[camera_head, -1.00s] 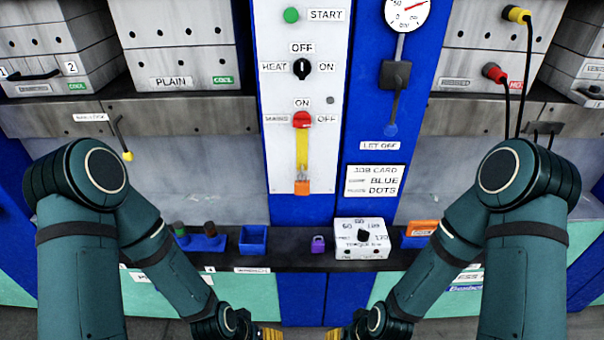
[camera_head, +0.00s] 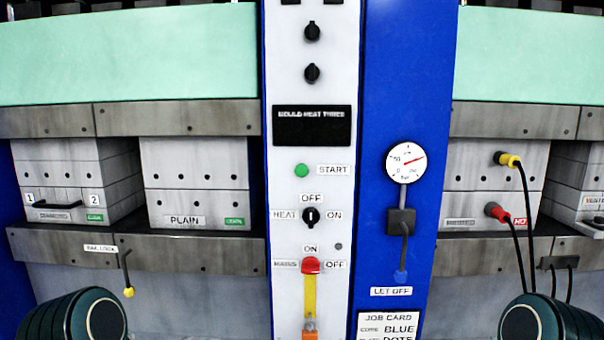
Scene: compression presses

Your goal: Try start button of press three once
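The green start button (camera_head: 301,171) sits on the white control panel (camera_head: 284,240) in the middle of the view, with a START label (camera_head: 334,170) to its right. Above it is a dark display (camera_head: 311,127) reading MOULD HEAT THREE. Below it are the black heat knob (camera_head: 309,217), labelled HEAT, OFF and ON, and the red mains switch (camera_head: 311,265), labelled ON and OFF. A yellow strip (camera_head: 310,295) runs down from the mains switch to an orange padlock (camera_head: 310,333). Only upper parts of my two arms show at the bottom corners; both grippers are out of view.
A blue panel to the right carries a pressure gauge (camera_head: 407,163), a let-off lever (camera_head: 402,222) and a job card (camera_head: 389,327). Grey mould blocks stand on either side. Yellow (camera_head: 508,160) and red (camera_head: 496,211) plugs with black cables are at right. A bar lock (camera_head: 127,275) hangs at left.

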